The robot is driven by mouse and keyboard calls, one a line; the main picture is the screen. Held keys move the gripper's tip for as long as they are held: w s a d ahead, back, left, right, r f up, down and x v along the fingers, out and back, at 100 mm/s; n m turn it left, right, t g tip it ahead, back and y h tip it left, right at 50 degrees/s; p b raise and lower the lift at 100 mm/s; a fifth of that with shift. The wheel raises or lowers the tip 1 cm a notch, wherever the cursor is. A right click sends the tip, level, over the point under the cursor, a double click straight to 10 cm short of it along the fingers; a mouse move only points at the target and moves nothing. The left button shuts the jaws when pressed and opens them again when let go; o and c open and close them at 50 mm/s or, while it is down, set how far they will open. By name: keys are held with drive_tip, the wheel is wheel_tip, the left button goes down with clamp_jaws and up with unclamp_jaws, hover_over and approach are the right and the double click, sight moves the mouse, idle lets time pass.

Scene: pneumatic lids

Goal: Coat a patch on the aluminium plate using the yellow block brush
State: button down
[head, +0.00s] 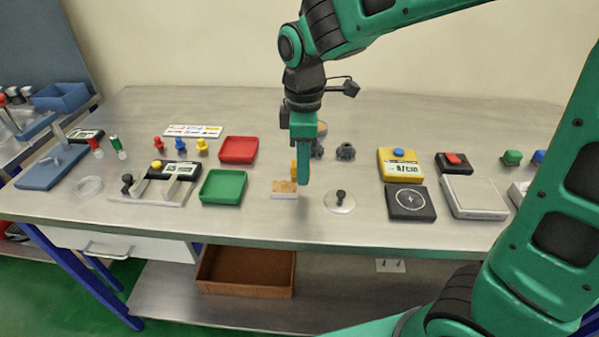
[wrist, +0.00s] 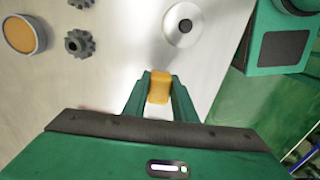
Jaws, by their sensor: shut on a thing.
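My gripper (head: 301,180) points down and is shut on the yellow block brush (wrist: 159,88). In the head view the brush (head: 294,168) shows only as a yellow sliver beside the green finger. A small pale plate (head: 284,196), which looks like the aluminium plate, lies just under and left of the fingertips. Its upper face looks orange-brown and mottled. In the wrist view a pale piece (wrist: 157,113) shows between the fingers next to the brush. Whether the brush touches the plate cannot be told. A round pot with orange contents (wrist: 25,35) stands apart from the gripper.
A clear round lid with a black knob (head: 340,203) lies right of the plate. Green (head: 223,186) and red (head: 239,149) trays stand left. Dark gears (head: 345,152) lie behind. A black pad (head: 410,203) and a yellow device (head: 400,164) stand right. The table's front edge is close.

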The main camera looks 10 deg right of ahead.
drive_tip(key=shift+w+a+r, duration=0.1)
drive_tip(key=shift+r, duration=2.6)
